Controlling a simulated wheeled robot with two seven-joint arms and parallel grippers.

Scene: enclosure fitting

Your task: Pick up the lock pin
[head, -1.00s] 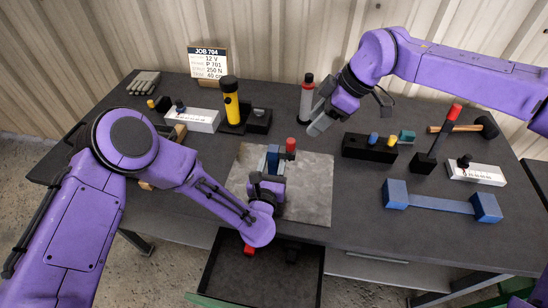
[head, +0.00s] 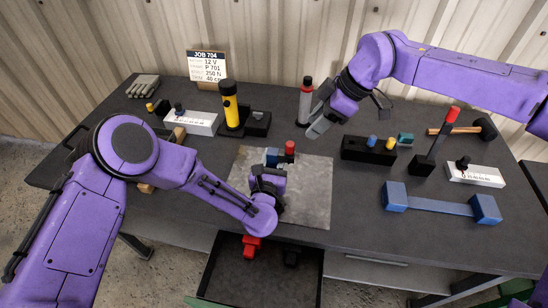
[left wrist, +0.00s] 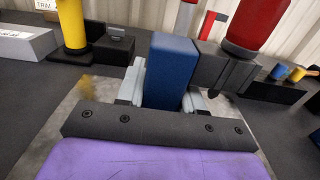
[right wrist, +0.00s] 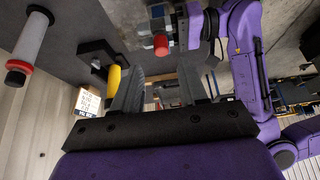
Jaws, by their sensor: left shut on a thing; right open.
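I cannot tell for sure which part is the lock pin. Pins with a blue head (head: 372,141) and a yellow head (head: 391,143) stand in a black block right of centre. My left gripper (head: 268,165) is shut on an upright blue block (left wrist: 171,72) over the grey metal plate (head: 305,195). A dark body (left wrist: 222,70) with a red cylinder (left wrist: 257,22) on top stands right beside the blue block; the red top also shows in the head view (head: 290,147). My right gripper (head: 320,125) is open and empty, above the table by the red-topped grey bottle (head: 306,98).
A yellow torch (head: 231,103), a white box (head: 192,122) and a job sign (head: 208,65) stand at the back left. An open drawer (head: 225,285) holds a red part (head: 252,246).

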